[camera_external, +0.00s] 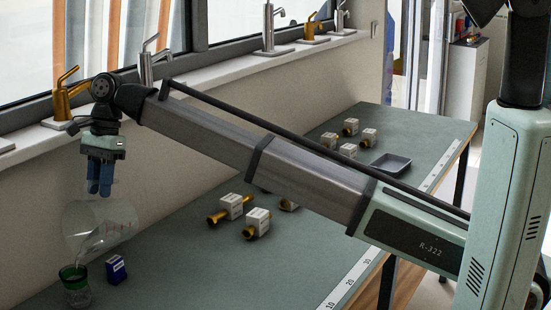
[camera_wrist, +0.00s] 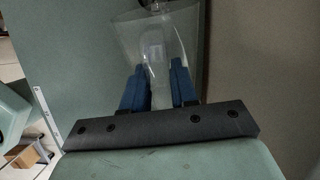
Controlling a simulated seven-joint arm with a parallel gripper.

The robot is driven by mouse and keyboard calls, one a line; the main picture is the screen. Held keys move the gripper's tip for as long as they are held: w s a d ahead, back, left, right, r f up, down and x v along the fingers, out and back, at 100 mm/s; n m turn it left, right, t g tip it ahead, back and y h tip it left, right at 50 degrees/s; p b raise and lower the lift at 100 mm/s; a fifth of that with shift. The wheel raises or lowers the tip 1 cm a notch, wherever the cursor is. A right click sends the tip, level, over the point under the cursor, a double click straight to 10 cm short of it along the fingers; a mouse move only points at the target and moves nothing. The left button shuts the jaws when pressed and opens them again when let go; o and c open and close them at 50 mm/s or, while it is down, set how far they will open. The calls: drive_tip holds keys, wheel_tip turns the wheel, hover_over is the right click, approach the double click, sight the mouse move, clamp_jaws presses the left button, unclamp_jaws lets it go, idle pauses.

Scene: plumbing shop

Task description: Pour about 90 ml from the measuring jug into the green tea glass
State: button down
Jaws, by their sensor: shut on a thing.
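A pale streak of liquid shows at the jug's lower left, leading down toward the glass. The glass has a green rim and stands upright on the bench; its fill level is hard to tell. In the wrist view the jug (camera_wrist: 140,42) lies between and beyond the fingers (camera_wrist: 158,88), and the glass shows only partly at the top edge.
A small dark blue box (camera_external: 116,269) stands close to the right of the glass on the green bench (camera_external: 190,275). Several brass fittings with white boxes (camera_external: 231,206) and a dark tray (camera_external: 391,164) lie farther back. The wall and tap-lined sill (camera_external: 200,78) rise behind.

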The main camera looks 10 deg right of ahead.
drive_tip(key=shift+s+a+r+t+h+p, duration=0.3)
drive_tip(key=shift+s+a+p, duration=0.1)
drive_tip(key=shift+s+p, duration=0.1)
idle(1.0)
drive_tip(key=shift+w+d+f, duration=0.4)
drive_tip(key=shift+w+d, duration=0.2)
drive_tip(key=shift+w, duration=0.1)
drive_tip(key=shift+w+d+g+y, duration=0.5)
drive_tip(key=shift+w+g+y, duration=0.1)
drive_tip(key=shift+g+y, duration=0.25)
drive_tip(key=shift+w+d+f+g+y, duration=0.25)
drive_tip(key=shift+w+d+g+y, duration=0.2)
drive_tip(key=shift+w+g, duration=0.25)
drive_tip(key=shift+w+d+r+g, duration=0.1)
drive_tip(key=shift+r+g, duration=0.05)
drive_tip(key=shift+g, duration=0.1)
drive_tip(key=shift+w+d+y, duration=0.1)
drive_tip(key=shift+y, duration=0.2)
